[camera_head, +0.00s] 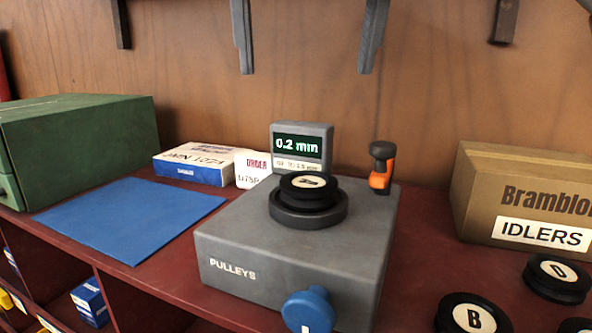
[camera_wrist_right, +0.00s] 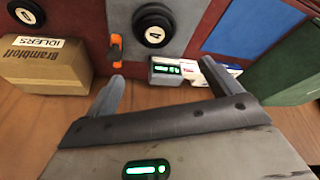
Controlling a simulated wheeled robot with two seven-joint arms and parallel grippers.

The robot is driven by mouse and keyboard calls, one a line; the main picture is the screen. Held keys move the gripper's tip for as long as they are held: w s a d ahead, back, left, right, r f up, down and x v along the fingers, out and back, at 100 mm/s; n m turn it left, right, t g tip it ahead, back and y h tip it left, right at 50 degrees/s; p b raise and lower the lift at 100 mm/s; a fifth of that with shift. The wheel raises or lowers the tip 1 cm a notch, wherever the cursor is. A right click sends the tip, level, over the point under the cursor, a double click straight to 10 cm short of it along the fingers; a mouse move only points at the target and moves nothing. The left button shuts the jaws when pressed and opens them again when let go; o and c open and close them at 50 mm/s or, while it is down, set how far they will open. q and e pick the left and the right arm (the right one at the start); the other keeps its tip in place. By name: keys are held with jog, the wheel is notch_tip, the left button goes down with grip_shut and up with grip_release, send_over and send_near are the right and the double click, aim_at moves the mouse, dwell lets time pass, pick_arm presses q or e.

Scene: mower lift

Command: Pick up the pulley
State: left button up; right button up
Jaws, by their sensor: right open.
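A black pulley (camera_head: 310,187) with a pale round label lies flat on a dark round seat (camera_head: 308,215) on top of the grey "PULLEYS" device (camera_head: 240,240). The pulley also shows at the top of the right wrist view (camera_wrist_right: 152,26), its label too small to read surely. My right gripper (camera_head: 306,68) is open and empty, its two grey fingers hanging in from the top edge, above and apart from the pulley. Its fingers also show in the right wrist view (camera_wrist_right: 162,70). My left gripper is not in view.
A "0.2 mm" display (camera_head: 301,146) and an orange-and-black lever (camera_head: 381,168) stand at the device's back. A blue knob (camera_head: 309,310) is in front. Black discs B (camera_head: 473,316) and D (camera_head: 557,277) lie right, near the IDLERS box (camera_head: 525,185). A blue mat (camera_head: 130,215) lies bare at left.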

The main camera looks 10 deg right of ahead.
jog(key=b, duration=0.1)
send_near(308, 179)
jog(key=x, duration=0.2)
jog(key=shift+w+a+f+b, duration=0.15)
jog(key=shift+a+f+b, duration=0.1)
jog(key=shift+b, duration=0.15)
jog(key=x, duration=0.5)
jog(key=shift+d+f, duration=0.2)
jog(key=shift+d, duration=0.15)
jog(key=shift+f, duration=0.35)
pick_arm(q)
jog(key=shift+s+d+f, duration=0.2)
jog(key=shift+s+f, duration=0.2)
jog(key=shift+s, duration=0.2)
pick_arm(e)
jog(key=c, duration=1.4)
jog(key=shift+o, duration=0.2)
jog(key=shift+r, duration=0.1)
